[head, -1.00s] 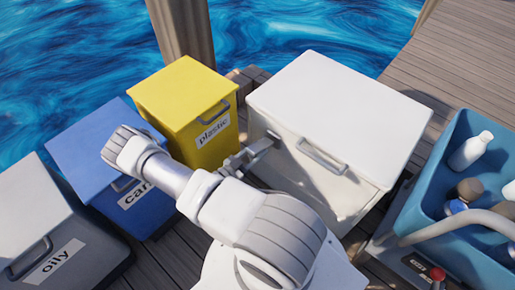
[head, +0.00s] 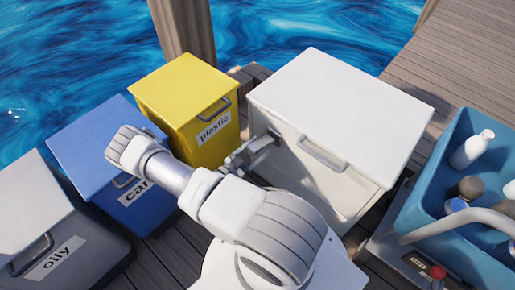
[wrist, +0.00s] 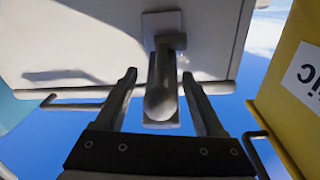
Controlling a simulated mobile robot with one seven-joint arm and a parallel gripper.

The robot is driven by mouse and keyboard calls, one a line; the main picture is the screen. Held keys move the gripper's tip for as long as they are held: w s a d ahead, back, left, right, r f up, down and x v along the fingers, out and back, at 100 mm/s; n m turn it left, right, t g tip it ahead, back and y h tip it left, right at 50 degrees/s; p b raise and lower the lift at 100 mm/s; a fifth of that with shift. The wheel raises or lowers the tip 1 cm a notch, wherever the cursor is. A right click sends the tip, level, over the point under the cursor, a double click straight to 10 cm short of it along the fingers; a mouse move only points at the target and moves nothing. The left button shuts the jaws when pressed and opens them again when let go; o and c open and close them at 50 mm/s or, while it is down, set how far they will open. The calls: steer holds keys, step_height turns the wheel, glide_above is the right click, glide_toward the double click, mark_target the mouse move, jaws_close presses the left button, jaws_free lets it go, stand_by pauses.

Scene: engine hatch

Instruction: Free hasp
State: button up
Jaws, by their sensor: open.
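The hasp (wrist: 161,88) is a grey lever with a rounded end, on a square plate fixed to the side of the white box (wrist: 75,30). In the head view the white box (head: 335,100) stands at the centre right, and the hasp there is small and partly hidden by my gripper (head: 250,152). In the wrist view my gripper (wrist: 160,75) is open, with one finger on each side of the hasp. Small gaps show between the fingers and the lever, so it is not clamped.
A bar handle (head: 322,155) sits on the white box's front. The yellow plastic bin (head: 188,90), a blue bin (head: 95,145) and a grey oily bin (head: 30,205) stand at left. A blue tub (head: 425,190) with bottles is at right. Water lies behind.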

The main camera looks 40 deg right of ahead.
steer(key=a+p, duration=0.2)
steer(key=a, duration=1.5)
steer(key=shift+s+a+f+p, duration=0.2)
steer(key=shift+f+p, duration=0.1)
steer(key=shift+f, duration=0.15)
steer(key=shift+w+r, duration=0.1)
